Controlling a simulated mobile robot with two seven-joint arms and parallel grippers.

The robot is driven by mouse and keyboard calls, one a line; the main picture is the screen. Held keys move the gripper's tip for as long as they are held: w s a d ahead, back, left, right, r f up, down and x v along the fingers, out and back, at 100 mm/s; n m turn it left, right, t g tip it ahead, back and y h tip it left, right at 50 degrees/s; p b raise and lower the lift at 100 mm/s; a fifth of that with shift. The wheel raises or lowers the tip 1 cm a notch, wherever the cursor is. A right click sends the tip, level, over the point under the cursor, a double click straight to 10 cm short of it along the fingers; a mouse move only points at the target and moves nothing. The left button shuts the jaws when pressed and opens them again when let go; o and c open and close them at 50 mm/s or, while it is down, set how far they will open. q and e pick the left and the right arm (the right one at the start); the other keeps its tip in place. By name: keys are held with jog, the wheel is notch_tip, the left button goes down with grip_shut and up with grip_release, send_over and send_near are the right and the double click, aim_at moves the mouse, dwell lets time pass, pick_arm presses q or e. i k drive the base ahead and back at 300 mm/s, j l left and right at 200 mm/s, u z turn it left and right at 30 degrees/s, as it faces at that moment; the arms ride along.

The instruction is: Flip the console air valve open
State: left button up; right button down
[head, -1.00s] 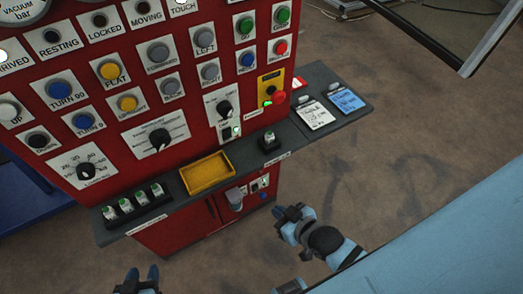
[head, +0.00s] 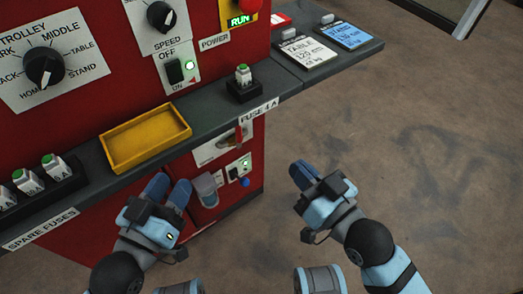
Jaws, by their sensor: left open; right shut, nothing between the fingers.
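The lower front of the red console (head: 233,205) carries a white plate (head: 212,150) with a small red lever (head: 239,136), which looks like the air valve. The lever stands roughly upright; the plate's lettering is too small to read, and the shelf hides part of it. My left gripper (head: 167,188) is open and empty, in front of the console below the yellow tray, left of the lever and apart from it. My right gripper (head: 303,172) is shut and empty, right of the console and the lever, over the floor.
A grey shelf (head: 95,165) juts out above the lever, with a yellow tray (head: 145,137), fuses (head: 243,76) and tags on it. Floor is free at right.

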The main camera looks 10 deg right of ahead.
aim_at(240, 139)
jog(key=k+l+z, duration=0.15)
jog(key=l+z, duration=0.2)
jog(key=l, duration=0.65)
jog(key=l+z, duration=0.35)
jog(key=l, duration=0.65)
